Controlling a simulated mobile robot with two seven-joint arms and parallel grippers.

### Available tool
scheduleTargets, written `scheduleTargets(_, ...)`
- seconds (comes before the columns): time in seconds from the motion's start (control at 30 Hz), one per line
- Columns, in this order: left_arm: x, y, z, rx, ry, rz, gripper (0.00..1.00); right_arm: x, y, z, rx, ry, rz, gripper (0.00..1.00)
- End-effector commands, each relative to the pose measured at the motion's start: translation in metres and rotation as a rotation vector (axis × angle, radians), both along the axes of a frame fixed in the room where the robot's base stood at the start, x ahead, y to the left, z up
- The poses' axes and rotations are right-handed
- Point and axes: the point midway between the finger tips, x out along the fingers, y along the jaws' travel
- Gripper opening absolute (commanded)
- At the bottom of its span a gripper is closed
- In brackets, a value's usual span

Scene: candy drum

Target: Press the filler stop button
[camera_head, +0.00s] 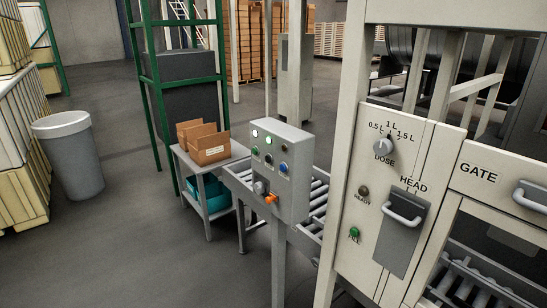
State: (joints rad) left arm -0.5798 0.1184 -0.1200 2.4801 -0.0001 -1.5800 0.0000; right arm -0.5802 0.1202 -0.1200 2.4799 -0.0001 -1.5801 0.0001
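A grey control box (285,190) stands on a post in the middle of the view. Its face carries several small round buttons or lamps: two pale ones at the top, a green one (255,151), a dark one (268,158), a blue one (283,167) and a dark reddish one (284,148). No label on it is readable, so I cannot tell which is the stop button. On the right, the filler panel (430,150) has a DOSE knob (383,145), a dark READY lamp (364,191) and a green FILL button (354,234). Neither gripper is in view.
An orange part (271,198) and a grey knob (260,187) stick out low on the box. A HEAD handle (404,208) and GATE handle (530,198) protrude at right. A roller conveyor (315,195) runs behind the box. Open floor (150,250) lies left.

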Motion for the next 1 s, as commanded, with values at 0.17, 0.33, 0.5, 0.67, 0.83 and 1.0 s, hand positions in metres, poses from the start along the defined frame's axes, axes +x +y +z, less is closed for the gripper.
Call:
scheduleTargets(0.17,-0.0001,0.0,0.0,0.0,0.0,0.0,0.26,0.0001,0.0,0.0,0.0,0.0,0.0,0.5)
scheduleTargets(0.33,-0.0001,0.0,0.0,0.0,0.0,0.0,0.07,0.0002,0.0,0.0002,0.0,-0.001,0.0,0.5)
scheduleTargets(0.5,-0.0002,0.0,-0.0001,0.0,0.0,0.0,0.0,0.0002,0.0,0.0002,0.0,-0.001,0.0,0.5)
scheduleTargets(0.67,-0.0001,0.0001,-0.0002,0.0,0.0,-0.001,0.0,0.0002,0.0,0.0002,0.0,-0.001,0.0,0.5)
scheduleTargets(0.83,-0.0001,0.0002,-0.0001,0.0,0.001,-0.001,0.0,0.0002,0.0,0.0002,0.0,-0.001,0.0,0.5)
scheduleTargets(1.0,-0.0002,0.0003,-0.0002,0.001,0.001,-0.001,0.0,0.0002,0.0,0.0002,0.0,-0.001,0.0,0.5)
